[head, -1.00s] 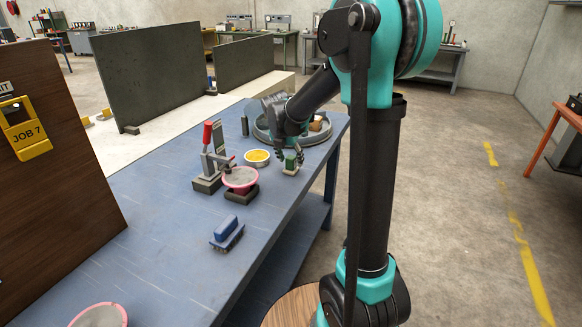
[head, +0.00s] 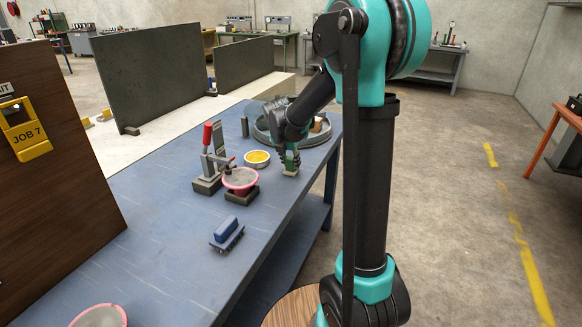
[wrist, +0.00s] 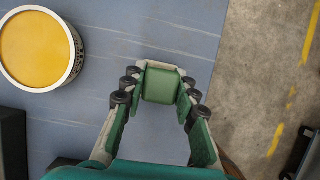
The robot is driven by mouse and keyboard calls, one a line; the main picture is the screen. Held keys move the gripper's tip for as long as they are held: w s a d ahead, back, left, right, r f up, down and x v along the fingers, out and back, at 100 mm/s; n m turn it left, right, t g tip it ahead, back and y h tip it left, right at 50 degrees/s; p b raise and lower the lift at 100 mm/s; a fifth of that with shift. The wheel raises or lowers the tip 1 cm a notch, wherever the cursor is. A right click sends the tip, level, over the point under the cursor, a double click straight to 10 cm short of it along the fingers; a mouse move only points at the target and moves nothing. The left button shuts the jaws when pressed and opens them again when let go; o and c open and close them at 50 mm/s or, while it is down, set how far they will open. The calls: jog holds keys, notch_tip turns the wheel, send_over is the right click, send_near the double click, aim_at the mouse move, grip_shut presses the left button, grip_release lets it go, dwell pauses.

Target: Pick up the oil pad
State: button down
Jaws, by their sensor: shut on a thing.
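The oil pad (head: 290,172) is a small green block on a pale base, near the right edge of the blue bench in the head view. In the wrist view its green top (wrist: 161,86) sits between my fingertips. My gripper (head: 292,156) comes down on it from above and is shut on its green part, one finger on each side. The pad looks upright, and its base appears to be at bench level. My fingers hide part of its green sides in the head view.
A round dish with yellow content (head: 257,157) stands left of the pad. A red-handled clamp (head: 208,160), a pink-rimmed round part (head: 241,179) and a blue brush (head: 227,234) are on the bench. A grey ring tray (head: 318,138) lies behind.

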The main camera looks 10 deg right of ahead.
aim_at(291, 158)
jog(key=shift+r, duration=0.1)
notch_tip(291, 158, up, 20)
dwell(0.5)
jog(key=c, duration=1.9)
grip_release()
jog(key=c, duration=0.3)
